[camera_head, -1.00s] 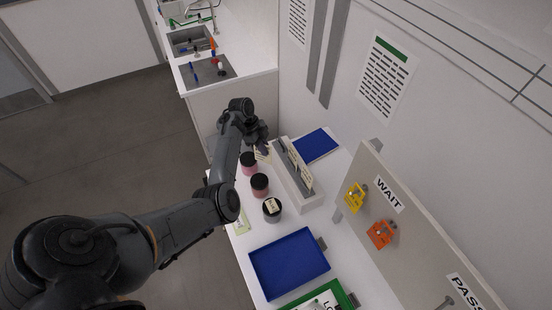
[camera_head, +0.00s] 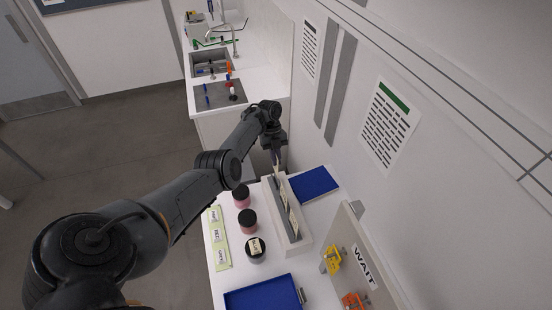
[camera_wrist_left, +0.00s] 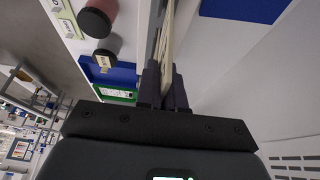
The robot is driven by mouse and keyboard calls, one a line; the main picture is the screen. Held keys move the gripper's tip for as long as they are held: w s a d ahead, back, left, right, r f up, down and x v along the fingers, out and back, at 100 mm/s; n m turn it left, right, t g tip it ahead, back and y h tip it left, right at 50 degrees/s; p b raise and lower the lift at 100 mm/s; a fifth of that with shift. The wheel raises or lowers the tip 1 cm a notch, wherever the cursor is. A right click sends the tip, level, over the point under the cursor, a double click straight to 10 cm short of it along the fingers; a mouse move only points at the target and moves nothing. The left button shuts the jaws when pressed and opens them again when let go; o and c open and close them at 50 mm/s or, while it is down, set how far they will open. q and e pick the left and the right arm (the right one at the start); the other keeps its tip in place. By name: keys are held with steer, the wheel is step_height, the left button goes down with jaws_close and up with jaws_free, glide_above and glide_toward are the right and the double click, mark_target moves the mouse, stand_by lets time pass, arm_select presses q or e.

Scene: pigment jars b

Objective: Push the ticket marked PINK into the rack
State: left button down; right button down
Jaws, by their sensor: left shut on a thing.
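My left gripper (camera_head: 276,157) is shut on a pale cream ticket (camera_head: 277,172), held upright at the far end of the rack. The white rack (camera_head: 297,243) has a long grey slot, with other pale tickets (camera_head: 294,221) standing in it. In the left wrist view the gripper (camera_wrist_left: 164,88) has the ticket (camera_wrist_left: 167,48) between its fingers, edge-on and in line with the rack. The ticket's marking cannot be read, and I cannot tell whether its lower edge is inside the slot. My right gripper is not in view.
Several black-lidded jars (camera_head: 247,221) stand left of the rack, beside a pale green strip (camera_head: 221,246) with labels. A blue tray (camera_head: 262,298) is at the near side. A blue mat (camera_head: 314,184) lies right of the rack. The WAIT board (camera_head: 378,268) stands at lower right.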

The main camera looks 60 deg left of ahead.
arm_select(q)
steer(key=shift+s, duration=0.1)
stand_by(0.3)
steer(key=shift+a+f+b, duration=0.1)
steer(key=shift+f+b, duration=0.25)
steer(key=shift+b, duration=0.1)
steer(key=shift+f+b, duration=1.65)
steer(key=shift+f, duration=0.15)
steer(key=shift+f, duration=0.25)
steer(key=shift+f+b, duration=1.9)
steer(key=shift+b, duration=0.2)
steer(key=shift+r, duration=0.15)
steer(key=c, duration=1.2)
jaws_free()
